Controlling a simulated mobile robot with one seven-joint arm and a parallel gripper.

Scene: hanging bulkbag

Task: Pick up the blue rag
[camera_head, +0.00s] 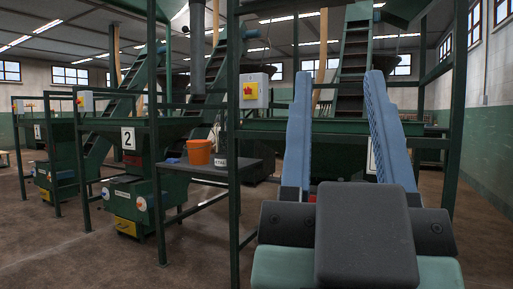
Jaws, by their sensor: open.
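A small blue item (172,160), which looks like the blue rag, lies on a grey table (228,177) left of centre. It is small in the picture, and its folds cannot be made out. The gripper is well to the right of the table and apart from the rag.
A small sign (219,162) stands right of the bucket. Green frame posts (233,150) rise in front of and beside the table. The brown floor (110,262) at front left is clear.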

